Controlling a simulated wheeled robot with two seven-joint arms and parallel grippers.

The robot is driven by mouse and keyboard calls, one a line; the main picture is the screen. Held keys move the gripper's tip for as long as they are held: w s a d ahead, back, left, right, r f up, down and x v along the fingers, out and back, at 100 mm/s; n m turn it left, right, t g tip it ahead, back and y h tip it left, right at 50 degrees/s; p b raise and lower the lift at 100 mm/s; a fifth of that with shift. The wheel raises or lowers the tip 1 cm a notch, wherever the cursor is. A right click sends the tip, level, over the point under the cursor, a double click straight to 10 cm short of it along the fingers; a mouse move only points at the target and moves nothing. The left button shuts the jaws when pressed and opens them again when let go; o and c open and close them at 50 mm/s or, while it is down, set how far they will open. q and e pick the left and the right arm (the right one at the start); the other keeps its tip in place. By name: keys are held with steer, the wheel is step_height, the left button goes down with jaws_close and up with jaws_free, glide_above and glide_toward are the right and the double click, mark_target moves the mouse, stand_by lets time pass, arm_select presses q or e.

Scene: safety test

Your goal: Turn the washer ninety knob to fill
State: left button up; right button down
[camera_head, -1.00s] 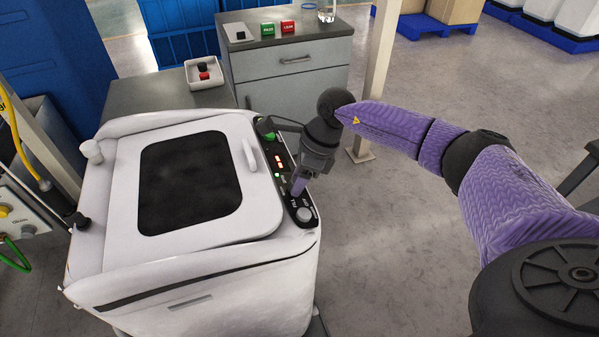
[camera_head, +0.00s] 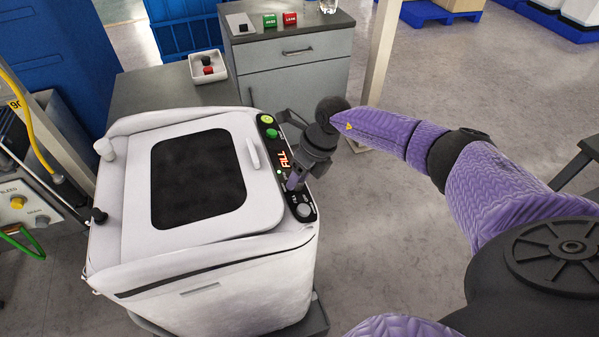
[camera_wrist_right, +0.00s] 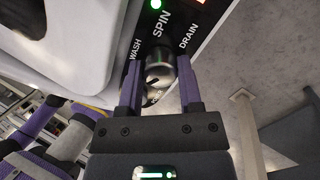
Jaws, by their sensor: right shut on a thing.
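The white washer (camera_head: 250,222) stands at the left centre, with a black control panel (camera_head: 271,144) along its right side. My right gripper (camera_head: 294,184) comes down over the lower part of this panel. In the right wrist view, its purple fingers stand on both sides of a silver knob (camera_wrist_right: 159,72) and are shut on it. The labels WASH, SPIN and DRAIN show around the knob. The red panel display (camera_head: 283,159) reads FILL. My left gripper is not in view.
A round pale control (camera_head: 304,210) sits below the gripper on the panel. A grey cabinet (camera_head: 292,80) with green and red blocks stands behind. A white tray (camera_head: 208,73) sits on a grey surface. A post (camera_head: 379,55) rises behind my right arm.

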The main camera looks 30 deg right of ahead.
stand_by(0.5)
steer(key=shift+c, duration=1.3)
jaws_free()
steer(key=p+v, duration=0.2)
steer(key=v, duration=0.8)
